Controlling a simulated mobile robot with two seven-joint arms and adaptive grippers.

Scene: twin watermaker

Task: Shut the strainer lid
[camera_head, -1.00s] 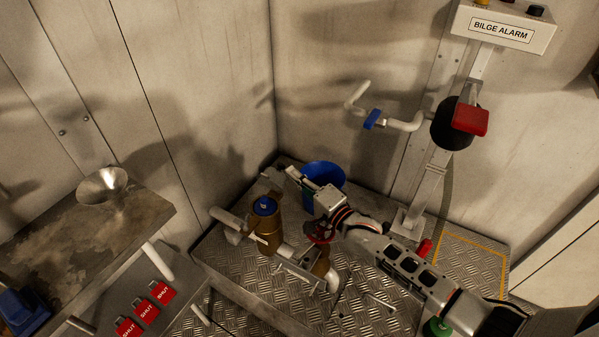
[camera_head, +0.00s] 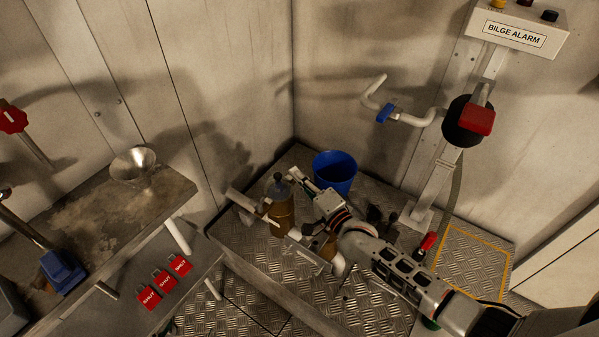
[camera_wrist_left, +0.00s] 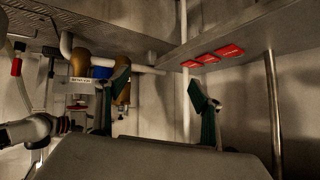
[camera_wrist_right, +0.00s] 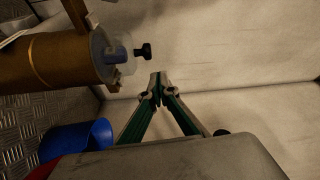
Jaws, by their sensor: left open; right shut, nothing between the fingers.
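The strainer is a brown cylinder (camera_head: 281,213) on the metal plate floor. Its clear grey lid (camera_head: 279,189) with a dark knob lies over its top; the right wrist view shows the lid (camera_wrist_right: 122,51) at the end of the cylinder (camera_wrist_right: 50,60), with blue inside. I cannot tell whether it is fully seated. My right gripper (camera_head: 294,174) is shut and empty, close beside the lid; in the right wrist view its fingertips (camera_wrist_right: 157,82) are apart from the knob (camera_wrist_right: 143,52). My left gripper (camera_wrist_left: 158,84) is open and empty, well away from the strainer.
A blue bucket (camera_head: 335,172) stands behind my right gripper. Pipes (camera_head: 250,206) join the strainer. A bench with a metal funnel (camera_head: 134,164) and red SHUT tags (camera_head: 164,281) are left. A red-handled post (camera_head: 440,190) stands right.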

